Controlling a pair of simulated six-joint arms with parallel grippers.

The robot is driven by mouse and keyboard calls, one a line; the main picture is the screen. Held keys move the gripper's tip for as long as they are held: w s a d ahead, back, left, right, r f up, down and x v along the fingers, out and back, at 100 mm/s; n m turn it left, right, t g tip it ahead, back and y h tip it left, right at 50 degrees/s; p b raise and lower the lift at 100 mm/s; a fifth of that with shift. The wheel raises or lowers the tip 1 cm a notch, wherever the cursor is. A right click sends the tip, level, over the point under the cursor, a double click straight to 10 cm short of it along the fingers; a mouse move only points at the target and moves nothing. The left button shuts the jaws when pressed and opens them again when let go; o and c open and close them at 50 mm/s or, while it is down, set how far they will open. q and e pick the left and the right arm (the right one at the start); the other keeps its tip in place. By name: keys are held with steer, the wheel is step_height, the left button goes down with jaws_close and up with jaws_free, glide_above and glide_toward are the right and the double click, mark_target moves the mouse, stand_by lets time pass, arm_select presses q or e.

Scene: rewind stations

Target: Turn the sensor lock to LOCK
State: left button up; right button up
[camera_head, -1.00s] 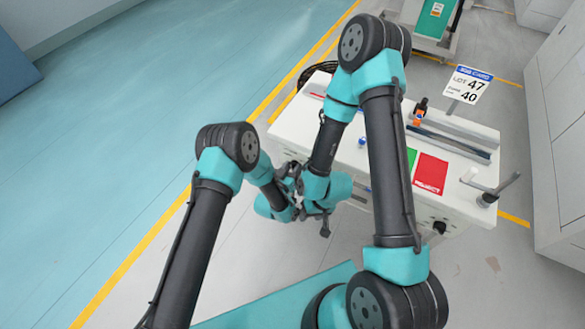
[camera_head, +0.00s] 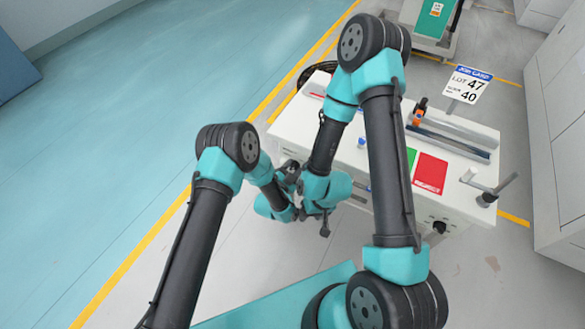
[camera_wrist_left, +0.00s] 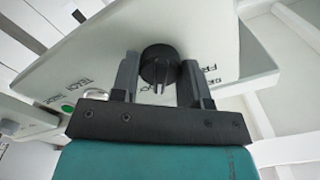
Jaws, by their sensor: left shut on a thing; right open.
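The sensor lock is a round black knob (camera_wrist_left: 160,66) with a ridged front, on a white panel (camera_wrist_left: 92,60) in the left wrist view. Printed letters beside it are partly hidden; those to its right seem to begin "FR". My left gripper (camera_wrist_left: 160,82) has one finger on each side of the knob and is shut on it. In the head view my left gripper (camera_head: 291,170) is in front of the white cabinet, and the knob is hidden there by my arms. My right gripper (camera_head: 324,226) is lower and close by, open and empty.
A green button (camera_wrist_left: 68,108) is near the "TEACH" label. The white cabinet (camera_head: 465,217) carries a red reject mat (camera_head: 430,173), a grey bar (camera_head: 452,143), an orange-and-black bottle (camera_head: 419,112) and a job card (camera_head: 467,84). My two arms are very close together.

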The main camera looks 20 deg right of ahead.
arm_select(q)
steer(key=shift+m, duration=1.3)
steer(key=o, duration=0.9)
steer(key=shift+a, duration=0.1)
steer(key=v, duration=1.7)
steer(key=shift+s, duration=0.2)
steer(key=shift+w+a, duration=0.1)
steer(key=shift+a, duration=0.05)
